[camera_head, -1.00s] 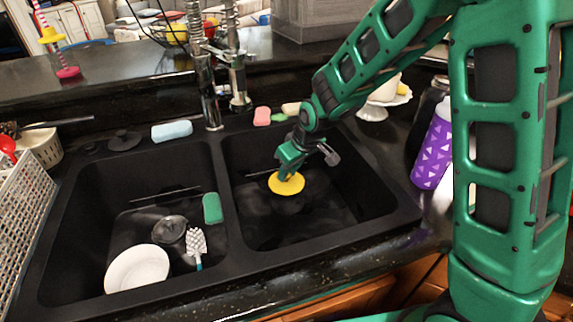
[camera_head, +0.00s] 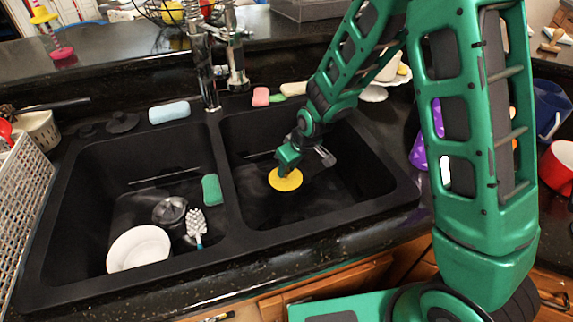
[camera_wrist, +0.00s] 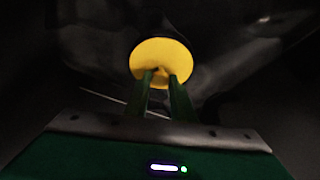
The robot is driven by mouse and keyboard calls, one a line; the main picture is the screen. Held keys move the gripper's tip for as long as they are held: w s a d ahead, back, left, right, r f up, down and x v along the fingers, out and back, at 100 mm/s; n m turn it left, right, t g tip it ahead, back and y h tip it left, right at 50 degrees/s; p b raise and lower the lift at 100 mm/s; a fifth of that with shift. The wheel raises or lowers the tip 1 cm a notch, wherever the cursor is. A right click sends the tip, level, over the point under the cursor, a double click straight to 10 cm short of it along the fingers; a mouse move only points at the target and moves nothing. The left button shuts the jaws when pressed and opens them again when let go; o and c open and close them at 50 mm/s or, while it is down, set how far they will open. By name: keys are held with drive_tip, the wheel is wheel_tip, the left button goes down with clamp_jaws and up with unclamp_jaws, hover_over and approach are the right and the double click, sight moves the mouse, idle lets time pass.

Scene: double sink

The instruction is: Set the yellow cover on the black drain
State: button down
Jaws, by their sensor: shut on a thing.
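The yellow cover (camera_head: 285,179) is a flat round disc inside the right sink basin. My gripper (camera_head: 287,170) points down into that basin and is shut on the middle of the cover. In the wrist view the two fingertips (camera_wrist: 163,76) meet at the centre of the cover (camera_wrist: 160,58), which has dark basin surface around it. I cannot tell whether the cover touches the basin floor. The black drain does not stand out against the black basin in either view, and the cover and my gripper may hide it.
The left basin (camera_head: 110,215) holds a white plate (camera_head: 138,249), a brush (camera_head: 196,224), a metal strainer (camera_head: 169,210) and a green sponge (camera_head: 211,190). The faucet (camera_head: 209,80) stands behind the divider. Sponges lie on the back ledge. A red pot (camera_head: 557,165) is at the far right.

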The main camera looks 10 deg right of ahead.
drive_tip(key=shift+s+f, duration=0.1)
drive_tip(key=shift+f, duration=0.55)
idle(0.3)
drive_tip(key=c, duration=1.4)
unclamp_jaws()
drive_tip(key=shift+c, duration=0.2)
drive_tip(key=v, duration=1.1)
drive_tip(key=shift+d, duration=0.1)
